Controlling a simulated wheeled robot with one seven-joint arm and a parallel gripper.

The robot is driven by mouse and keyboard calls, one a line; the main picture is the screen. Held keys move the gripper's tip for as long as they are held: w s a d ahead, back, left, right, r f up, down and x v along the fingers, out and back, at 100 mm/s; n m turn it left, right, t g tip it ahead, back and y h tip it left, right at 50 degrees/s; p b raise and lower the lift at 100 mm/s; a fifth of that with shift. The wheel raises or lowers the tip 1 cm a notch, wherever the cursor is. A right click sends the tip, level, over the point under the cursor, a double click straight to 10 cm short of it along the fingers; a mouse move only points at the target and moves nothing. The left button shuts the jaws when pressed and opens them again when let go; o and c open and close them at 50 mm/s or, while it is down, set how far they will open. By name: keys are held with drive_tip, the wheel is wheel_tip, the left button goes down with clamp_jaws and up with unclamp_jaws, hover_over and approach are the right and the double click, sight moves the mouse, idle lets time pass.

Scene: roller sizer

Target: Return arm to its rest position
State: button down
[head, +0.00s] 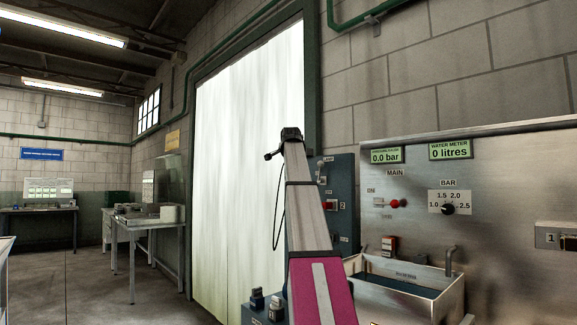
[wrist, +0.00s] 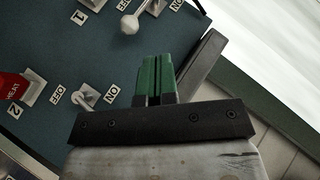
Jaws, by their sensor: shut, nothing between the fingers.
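My gripper (wrist: 154,62) shows in the wrist view with its two green fingers side by side and closed together, holding nothing. It is in front of a dark blue-grey control panel (wrist: 60,55); I cannot tell whether the fingertips touch it. My arm (head: 312,225) rises from the bottom of the head view, with a magenta lower section and a grey upper one, up to a dark joint. I cannot make out the fingers in the head view. The panel (head: 342,190) is partly hidden behind my arm there.
The panel carries a ball-ended lever (wrist: 130,24), a small toggle switch (wrist: 85,95) and a red HEAT switch (wrist: 14,86) near the fingers. A steel console (head: 510,215) with a basin (head: 400,268) stands right. A bench (head: 150,222) stands left; the floor (head: 95,285) there is open.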

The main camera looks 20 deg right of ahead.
drive_tip(key=shift+s+a+r, duration=0.1)
drive_tip(key=shift+s+r, duration=0.1)
drive_tip(key=shift+s, duration=0.2)
drive_tip(key=a+f+n+g+y, duration=0.15)
drive_tip(key=a+f, duration=0.25)
drive_tip(key=f, duration=1)
drive_tip(key=a+f+n+g, duration=0.1)
drive_tip(key=a+f+n, duration=0.15)
drive_tip(key=f, duration=1.05)
drive_tip(key=a+f+n+g+y, duration=0.15)
drive_tip(key=a+f, duration=0.25)
drive_tip(key=f, duration=1)
drive_tip(key=s+a+f+n+g, duration=0.1)
drive_tip(key=s+a+f, duration=0.25)
drive_tip(key=f, duration=0.45)
drive_tip(key=s+a+f+n+g, duration=0.1)
drive_tip(key=s+a+f+n, duration=0.1)
drive_tip(key=s+f, duration=0.35)
drive_tip(key=s+a+f+n+g, duration=0.1)
drive_tip(key=s+a+f, duration=0.15)
drive_tip(key=f, duration=0.75)
drive_tip(key=s+a+f+n+g, duration=0.2)
drive_tip(key=s+a+f, duration=0.2)
drive_tip(key=s+f, duration=0.7)
drive_tip(key=s+a+f+n+g+y, duration=0.1)
drive_tip(key=s+a+f+n+g, duration=0.2)
drive_tip(key=s+f, duration=0.8)
drive_tip(key=shift+s+a+f, duration=0.3)
drive_tip(key=shift+s+a, duration=0.55)
drive_tip(key=shift+a, duration=0.4)
